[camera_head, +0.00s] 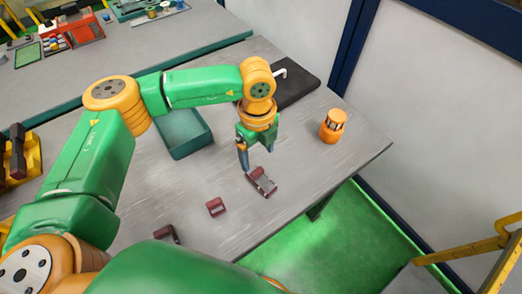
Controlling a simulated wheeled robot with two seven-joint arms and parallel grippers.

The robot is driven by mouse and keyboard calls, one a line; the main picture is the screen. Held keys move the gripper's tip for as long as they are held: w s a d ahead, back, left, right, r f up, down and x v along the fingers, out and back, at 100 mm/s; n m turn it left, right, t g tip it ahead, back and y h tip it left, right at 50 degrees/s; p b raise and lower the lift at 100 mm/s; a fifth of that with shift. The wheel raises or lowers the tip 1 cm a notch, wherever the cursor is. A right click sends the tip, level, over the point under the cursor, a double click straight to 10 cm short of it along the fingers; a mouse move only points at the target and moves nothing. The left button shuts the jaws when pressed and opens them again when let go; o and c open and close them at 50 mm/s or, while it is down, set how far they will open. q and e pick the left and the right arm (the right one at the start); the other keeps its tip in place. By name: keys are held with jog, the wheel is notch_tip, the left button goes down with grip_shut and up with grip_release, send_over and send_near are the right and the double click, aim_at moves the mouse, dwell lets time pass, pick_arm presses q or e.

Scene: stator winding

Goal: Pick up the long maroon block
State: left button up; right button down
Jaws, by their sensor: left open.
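The long maroon block (263,183) lies on the grey table (330,172), tilted across the picture, with paler parts on its side. My left gripper (256,164) reaches down over its upper end. Its jaws are open, with one finger to the left of the block and the other near its top end. I cannot tell whether a finger touches the block. A shorter maroon block (216,207) lies to the lower left. My right gripper is not in view.
Another maroon piece (166,234) is partly hidden behind my arm. An orange cylinder (332,126) stands at the right.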

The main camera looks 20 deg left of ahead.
aim_at(260, 173)
pick_arm(q)
jog(key=shift+s+f+p, duration=0.15)
jog(key=shift+f+p, duration=0.15)
jog(key=shift+f, duration=0.05)
jog(key=shift+s+d+f+p, duration=0.3)
jog(key=shift+s+f+p, duration=0.2)
jog(key=shift+s+p, duration=0.1)
jog(key=shift+s+d+f+p, duration=0.3)
jog(key=shift+s+f+p, duration=0.2)
jog(key=shift+s+p, duration=0.05)
notch_tip(260, 173, down, 3)
jog(key=shift+w+a+f, duration=0.1)
jog(key=shift+a+f, duration=0.05)
jog(key=shift+w+f, duration=0.15)
jog(key=shift+w, duration=0.1)
jog(key=shift+c, duration=0.6)
jog(key=shift+s, duration=0.15)
jog(key=c, duration=1.1)
grip_shut()
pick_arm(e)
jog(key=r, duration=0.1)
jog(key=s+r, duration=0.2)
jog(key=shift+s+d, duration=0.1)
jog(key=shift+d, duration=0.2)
pick_arm(q)
jog(key=shift+r, duration=0.2)
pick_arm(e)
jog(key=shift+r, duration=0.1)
